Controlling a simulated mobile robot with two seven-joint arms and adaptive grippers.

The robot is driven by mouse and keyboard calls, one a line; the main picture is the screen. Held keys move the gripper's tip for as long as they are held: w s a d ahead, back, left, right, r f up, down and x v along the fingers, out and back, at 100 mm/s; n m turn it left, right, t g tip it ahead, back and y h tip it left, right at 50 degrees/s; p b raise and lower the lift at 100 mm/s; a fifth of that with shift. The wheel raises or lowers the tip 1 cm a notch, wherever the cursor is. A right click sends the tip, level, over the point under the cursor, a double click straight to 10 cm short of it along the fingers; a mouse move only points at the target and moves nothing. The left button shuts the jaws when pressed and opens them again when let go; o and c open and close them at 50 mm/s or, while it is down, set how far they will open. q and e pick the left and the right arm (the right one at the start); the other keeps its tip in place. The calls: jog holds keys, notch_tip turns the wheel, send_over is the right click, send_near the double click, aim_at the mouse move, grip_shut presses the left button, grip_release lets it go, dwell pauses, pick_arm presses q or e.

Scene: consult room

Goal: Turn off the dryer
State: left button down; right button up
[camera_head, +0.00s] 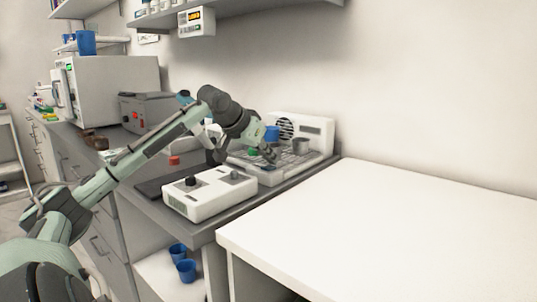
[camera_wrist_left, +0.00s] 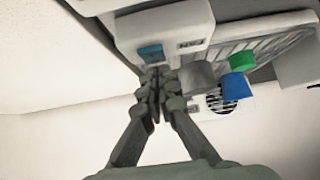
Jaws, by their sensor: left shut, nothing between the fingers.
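The dryer (camera_head: 315,135) is a white unit with a round fan grille and a slotted tray, standing at the back right end of the grey counter. In the left wrist view, its front block (camera_wrist_left: 165,28) carries a FAN label and a blue switch (camera_wrist_left: 150,52). My left gripper (camera_head: 270,157) reaches over the tray from the left, at the dryer's front. In the left wrist view, its shut, empty fingertips (camera_wrist_left: 152,76) are just beside the blue switch; I cannot tell whether they touch it. My right gripper is not in view.
A blue piece (camera_head: 272,133), a green piece (camera_head: 252,152) and a grey cup-like piece (camera_head: 300,146) are on the tray. A white box with dark knobs (camera_head: 208,193) stands in front. A bare white table (camera_head: 390,220) is at right. Blue cups (camera_head: 186,270) stand below.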

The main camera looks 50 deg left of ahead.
pick_arm(q)
jog(key=a+v, duration=0.1)
jog(key=v, duration=1)
jog(key=shift+s+d+r, duration=0.3)
jog(key=shift+s+d, duration=0.05)
jog(key=shift+d, duration=0.15)
